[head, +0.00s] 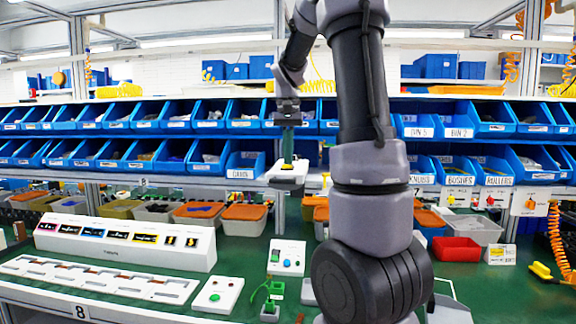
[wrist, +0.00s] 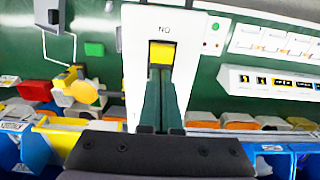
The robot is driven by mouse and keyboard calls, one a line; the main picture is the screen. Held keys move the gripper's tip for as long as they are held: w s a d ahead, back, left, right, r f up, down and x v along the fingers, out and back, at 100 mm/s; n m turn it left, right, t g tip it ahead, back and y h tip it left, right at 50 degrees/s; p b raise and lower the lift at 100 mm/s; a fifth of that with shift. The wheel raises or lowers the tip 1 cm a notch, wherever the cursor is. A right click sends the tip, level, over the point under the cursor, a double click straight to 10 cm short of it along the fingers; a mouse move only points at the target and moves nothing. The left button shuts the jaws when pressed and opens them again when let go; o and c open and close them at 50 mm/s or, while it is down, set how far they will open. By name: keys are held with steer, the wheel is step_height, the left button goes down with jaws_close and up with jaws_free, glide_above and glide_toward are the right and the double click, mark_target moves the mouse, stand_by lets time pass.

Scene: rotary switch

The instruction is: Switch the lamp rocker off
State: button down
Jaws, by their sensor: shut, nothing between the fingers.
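A yellow rocker (wrist: 162,53) sits on a white plate (wrist: 133,60) in the wrist view, with an "ON" label that appears upside down. I take it for the lamp rocker. In the head view the white housing (head: 287,181) stands out below my gripper (head: 288,158). My gripper is shut and empty, its fingers pointing down at the rocker. In the wrist view the fingertips (wrist: 161,72) end right at the rocker's lower edge in the picture. I cannot tell whether they touch it. The fingers hide part of the plate, and the rocker's tilt is unclear.
Blue bins (head: 240,160) line the shelves behind the housing. A red tray (head: 456,249) stands at right.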

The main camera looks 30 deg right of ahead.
steer(key=shift+r, duration=3.5)
steer(key=s+a+f+n+t+y, duration=0.1)
steer(key=s+a+f+t, duration=0.1)
steer(key=s+a, duration=0.4)
steer(key=s+a+f+n+t+y, duration=0.1)
steer(key=s+a+t, duration=0.4)
steer(key=s, duration=0.8)
steer(key=shift+s+a+f+n, duration=0.3)
steer(key=shift+a+f, duration=0.15)
steer(key=shift+a, duration=0.7)
